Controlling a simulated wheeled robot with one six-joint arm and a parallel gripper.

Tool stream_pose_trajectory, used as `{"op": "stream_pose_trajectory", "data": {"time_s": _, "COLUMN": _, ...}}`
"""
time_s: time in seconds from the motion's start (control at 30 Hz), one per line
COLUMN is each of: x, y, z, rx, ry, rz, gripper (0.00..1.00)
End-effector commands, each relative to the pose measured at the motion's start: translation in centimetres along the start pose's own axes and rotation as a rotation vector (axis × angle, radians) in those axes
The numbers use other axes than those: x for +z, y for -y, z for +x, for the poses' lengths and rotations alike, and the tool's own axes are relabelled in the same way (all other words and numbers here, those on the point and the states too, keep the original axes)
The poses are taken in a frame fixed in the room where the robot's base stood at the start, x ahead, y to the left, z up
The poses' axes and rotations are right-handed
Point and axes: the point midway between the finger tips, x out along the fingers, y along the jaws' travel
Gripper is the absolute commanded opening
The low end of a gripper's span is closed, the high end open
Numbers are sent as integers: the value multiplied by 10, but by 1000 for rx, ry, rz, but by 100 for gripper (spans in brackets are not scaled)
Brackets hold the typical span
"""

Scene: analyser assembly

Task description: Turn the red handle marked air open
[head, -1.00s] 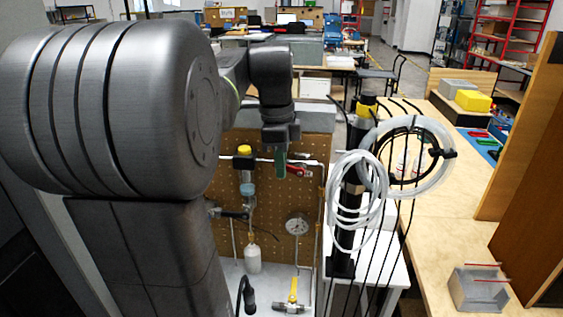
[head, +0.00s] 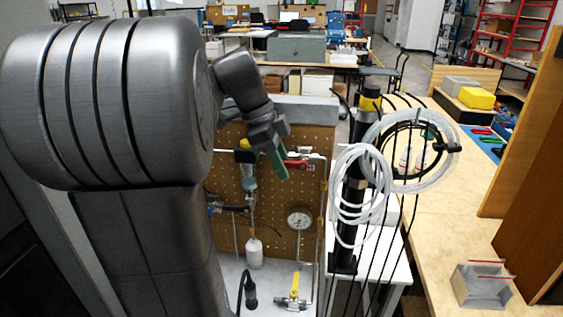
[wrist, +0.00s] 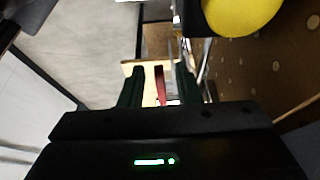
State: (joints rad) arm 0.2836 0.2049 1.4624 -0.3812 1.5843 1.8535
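The red handle (head: 297,163) sits on a pipe at the upper right of the brown pegboard in the head view. My gripper (head: 279,167), with green fingers, is just left of it, tilted down to the right. In the wrist view the red handle (wrist: 159,85) shows upright in the gap between the two green fingers of my gripper (wrist: 160,84). The fingers are apart, with space on both sides of the handle. How deep the handle lies between them I cannot tell. The valve body behind it is mostly hidden, and any marking is unreadable.
A yellow knob (wrist: 240,14) on a dark fitting is close beside my gripper in the wrist view. The pegboard (head: 275,205) carries a gauge (head: 299,219) and pipes. A yellow-handled valve (head: 294,286) sits below. Coiled white tubing (head: 360,195) hangs on the right.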

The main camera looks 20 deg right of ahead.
Motion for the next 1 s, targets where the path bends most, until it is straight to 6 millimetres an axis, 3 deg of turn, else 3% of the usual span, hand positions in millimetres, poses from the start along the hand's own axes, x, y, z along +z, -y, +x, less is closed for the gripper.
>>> {"op": "stream_pose_trajectory", "data": {"time_s": 0.23, "x": 0, "y": 0, "z": -3, "rx": -2, "ry": 1, "rz": 0, "gripper": 30}}
{"op": "stream_pose_trajectory", "data": {"time_s": 0.37, "x": 0, "y": 1, "z": -16, "rx": -4, "ry": 1, "rz": -1, "gripper": 30}}
{"op": "stream_pose_trajectory", "data": {"time_s": 0.8, "x": 0, "y": 1, "z": -110, "rx": -3, "ry": 2, "rz": -1, "gripper": 30}}
{"op": "stream_pose_trajectory", "data": {"time_s": 1.0, "x": 0, "y": 0, "z": -133, "rx": -1, "ry": 1, "rz": -1, "gripper": 30}}
